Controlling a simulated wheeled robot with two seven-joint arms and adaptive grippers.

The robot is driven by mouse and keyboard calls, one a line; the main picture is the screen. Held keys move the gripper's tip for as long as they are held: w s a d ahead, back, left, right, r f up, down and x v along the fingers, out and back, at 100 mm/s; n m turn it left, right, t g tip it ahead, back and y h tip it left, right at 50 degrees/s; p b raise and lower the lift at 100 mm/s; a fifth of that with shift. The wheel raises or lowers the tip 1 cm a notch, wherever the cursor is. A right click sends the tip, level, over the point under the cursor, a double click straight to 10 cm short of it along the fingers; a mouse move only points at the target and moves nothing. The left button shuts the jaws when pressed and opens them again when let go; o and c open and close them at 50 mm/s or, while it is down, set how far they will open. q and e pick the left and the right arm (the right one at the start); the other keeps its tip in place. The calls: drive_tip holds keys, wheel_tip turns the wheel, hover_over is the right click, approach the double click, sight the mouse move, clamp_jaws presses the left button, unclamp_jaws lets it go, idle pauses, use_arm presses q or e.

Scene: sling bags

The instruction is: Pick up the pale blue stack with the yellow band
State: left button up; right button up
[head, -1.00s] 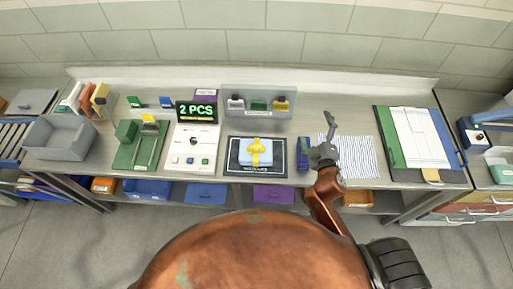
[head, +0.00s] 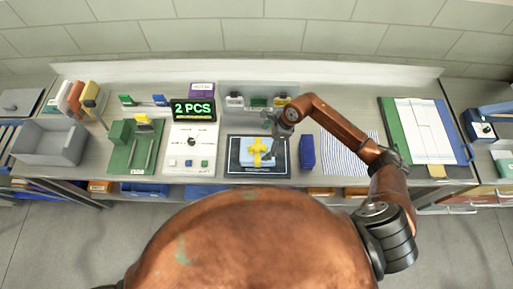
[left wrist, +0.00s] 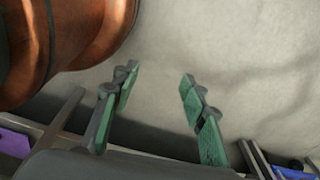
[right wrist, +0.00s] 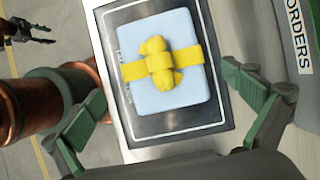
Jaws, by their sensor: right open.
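The pale blue stack (head: 247,160) with its yellow band (head: 258,150) lies on a dark mat (head: 234,168) on the bench. In the right wrist view the stack (right wrist: 146,98) sits squarely on the dark mat (right wrist: 180,146), and the yellow band (right wrist: 188,58) is knotted on top. My left gripper (left wrist: 158,108) is open and empty over bare floor, away from the bench.
A blue block (head: 307,152) and a striped sheet (head: 345,150) lie right of the mat. A clear bin (head: 290,90) stands behind. A grey tray (head: 50,143) is far left.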

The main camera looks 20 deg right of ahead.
sight(261, 146)
drive_tip(key=shift+d+f, duration=0.15)
drive_tip(key=shift+f, duration=0.3)
drive_tip(key=shift+p+x, duration=0.4)
drive_tip(key=shift+x, duration=0.4)
drive_tip(key=p+x, duration=0.1)
drive_tip(key=x, duration=0.1)
drive_tip(key=p+x, duration=0.1)
drive_tip(key=x, duration=0.1)
drive_tip(key=shift+a+r, duration=0.1)
drive_tip(key=shift+a, duration=0.2)
drive_tip(key=shift+w+a+f, duration=0.1)
drive_tip(key=shift+a+f, duration=0.05)
drive_tip(key=shift+f, duration=0.45)
use_arm(q)
wheel_tip(261, 146, up, 3)
drive_tip(key=shift+s, duration=0.1)
use_arm(e)
drive_tip(key=shift+c, duration=0.6)
drive_tip(key=c, duration=1.3)
drive_tip(key=shift+w+r, duration=0.1)
drive_tip(key=shift+r, duration=0.05)
drive_tip(key=shift+c, duration=1)
use_arm(q)
drive_tip(key=shift+f, duration=0.1)
